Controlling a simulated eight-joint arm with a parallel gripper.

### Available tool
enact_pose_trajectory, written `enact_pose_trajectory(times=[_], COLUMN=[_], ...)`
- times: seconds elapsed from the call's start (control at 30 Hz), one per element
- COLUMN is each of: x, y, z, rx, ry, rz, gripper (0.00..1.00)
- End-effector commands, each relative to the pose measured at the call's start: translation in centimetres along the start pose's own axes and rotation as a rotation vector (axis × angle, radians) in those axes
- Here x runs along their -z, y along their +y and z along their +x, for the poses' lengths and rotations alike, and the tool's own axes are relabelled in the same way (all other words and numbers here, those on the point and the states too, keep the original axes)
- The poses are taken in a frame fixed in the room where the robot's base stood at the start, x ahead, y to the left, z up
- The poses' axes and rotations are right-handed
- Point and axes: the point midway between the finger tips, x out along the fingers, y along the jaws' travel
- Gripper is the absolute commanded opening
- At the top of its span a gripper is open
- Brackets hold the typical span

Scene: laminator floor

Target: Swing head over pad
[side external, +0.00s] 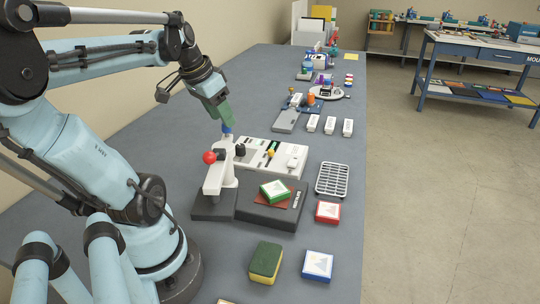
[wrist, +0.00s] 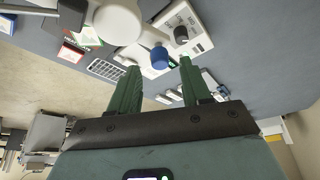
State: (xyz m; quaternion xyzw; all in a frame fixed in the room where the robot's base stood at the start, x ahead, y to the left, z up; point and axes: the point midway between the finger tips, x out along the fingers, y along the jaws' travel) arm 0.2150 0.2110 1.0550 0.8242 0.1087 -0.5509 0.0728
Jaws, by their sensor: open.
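The press is a white swing arm (side external: 217,178) on a dark base (side external: 213,207), with a red ball knob (side external: 209,157) and a blue knob (side external: 227,128). The arm points away from the dark pad block (side external: 265,216), beside it rather than over it. A green-edged tile (side external: 274,190) lies on a brown sheet on the pad. My gripper (side external: 228,119) is just above the blue knob, its green fingers pointing down. In the wrist view the blue knob (wrist: 160,57) shows between the parted fingertips of my gripper (wrist: 158,64); contact cannot be told.
A white panel with small parts (side external: 270,157) lies behind the pad. A wire rack (side external: 332,179), a red-edged tile (side external: 327,212), a blue-edged tile (side external: 317,266) and a green-yellow sponge (side external: 265,262) sit to the right and front. More tools line the bench behind.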

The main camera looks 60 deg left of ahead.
Motion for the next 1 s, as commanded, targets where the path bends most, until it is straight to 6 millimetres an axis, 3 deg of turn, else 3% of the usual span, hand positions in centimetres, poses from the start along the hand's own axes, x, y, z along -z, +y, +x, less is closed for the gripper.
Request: enact_pose_trajectory(times=[0.23,0.6,0.9,1.0], x=[0.0,0.0,0.0,0.0], y=[0.0,0.0,0.0,0.0], z=[1.9,2.2,2.1,2.1], rx=[0.001,0.001,0.001,0.001], ry=[0.0,0.0,0.0,0.0], rz=[0.001,0.0,0.0,0.0], gripper=[0.48,0.48,0.02,0.0])
